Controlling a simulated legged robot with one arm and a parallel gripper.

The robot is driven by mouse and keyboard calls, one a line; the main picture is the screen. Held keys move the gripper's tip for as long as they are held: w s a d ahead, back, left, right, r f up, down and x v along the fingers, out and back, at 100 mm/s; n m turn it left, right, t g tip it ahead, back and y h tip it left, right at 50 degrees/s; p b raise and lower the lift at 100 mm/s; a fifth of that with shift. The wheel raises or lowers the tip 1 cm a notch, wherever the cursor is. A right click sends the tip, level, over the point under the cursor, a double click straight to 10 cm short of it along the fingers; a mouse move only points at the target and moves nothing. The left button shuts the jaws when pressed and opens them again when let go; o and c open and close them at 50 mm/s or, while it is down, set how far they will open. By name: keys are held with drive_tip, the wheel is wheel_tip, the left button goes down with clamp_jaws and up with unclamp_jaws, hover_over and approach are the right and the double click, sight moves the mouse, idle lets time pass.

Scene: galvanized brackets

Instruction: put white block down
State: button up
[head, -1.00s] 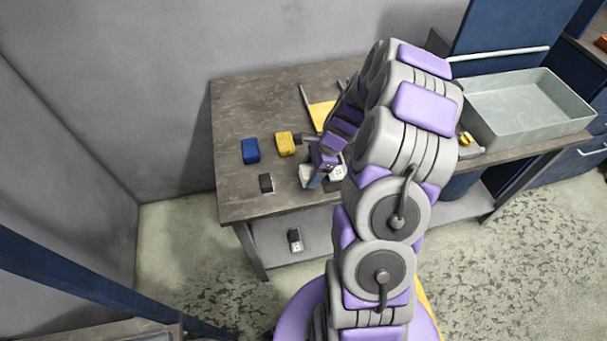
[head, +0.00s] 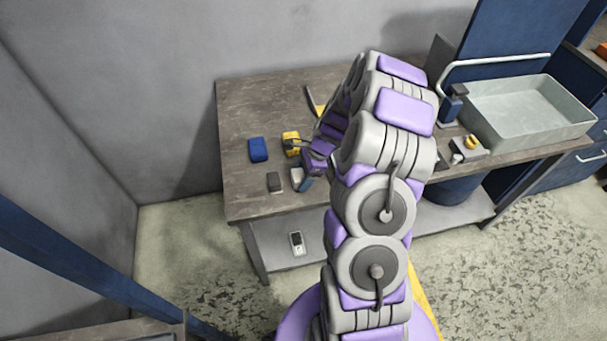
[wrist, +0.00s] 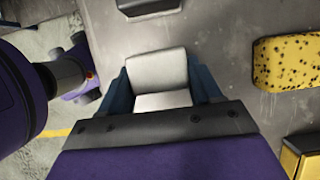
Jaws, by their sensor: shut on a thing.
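The white block (wrist: 157,75) sits between the two blue fingers of my gripper (wrist: 160,88) in the wrist view, and the gripper is shut on it. In the head view the white block (head: 297,178) shows at the front part of the workbench (head: 245,110), just right of a dark block (head: 274,182). I cannot tell whether the block's underside touches the bench top.
A grey tray (head: 530,133) stands at the right. A small device (head: 296,242) is on the lower shelf. The bench's back left is clear.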

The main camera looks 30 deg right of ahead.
drive_tip(key=o, duration=1)
drive_tip(key=shift+d+f, duration=0.15)
drive_tip(key=shift+d, duration=1.1)
drive_tip(key=shift+a, duration=0.6)
drive_tip(key=shift+a+r, duration=0.1)
drive_tip(key=shift+r, duration=0.3)
drive_tip(key=d+p+v, duration=0.1)
drive_tip(key=p+v, duration=0.2)
drive_tip(key=v, duration=0.8)
drive_tip(key=s+a+r+n+g, duration=0.1)
drive_tip(key=s+a+r+n, duration=0.35)
drive_tip(key=a+r, duration=0.4)
drive_tip(key=s+a+r+n+g+h, duration=0.1)
drive_tip(key=s+a+r+n, duration=0.3)
drive_tip(key=s+a+n, duration=0.3)
drive_tip(key=s+a+r+n+g+h, duration=0.15)
drive_tip(key=s+a+r+n, duration=0.3)
drive_tip(key=s, duration=0.55)
drive_tip(key=s+n, duration=0.1)
drive_tip(key=s, duration=0.2)
drive_tip(key=s+n+h, duration=0.1)
drive_tip(key=s+n, duration=0.1)
drive_tip(key=s, duration=0.1)
drive_tip(key=s+n+h, duration=0.1)
drive_tip(key=s+n, duration=0.1)
drive_tip(key=s, duration=0.1)
drive_tip(key=shift+s+t, duration=0.15)
drive_tip(key=shift+t, duration=0.1)
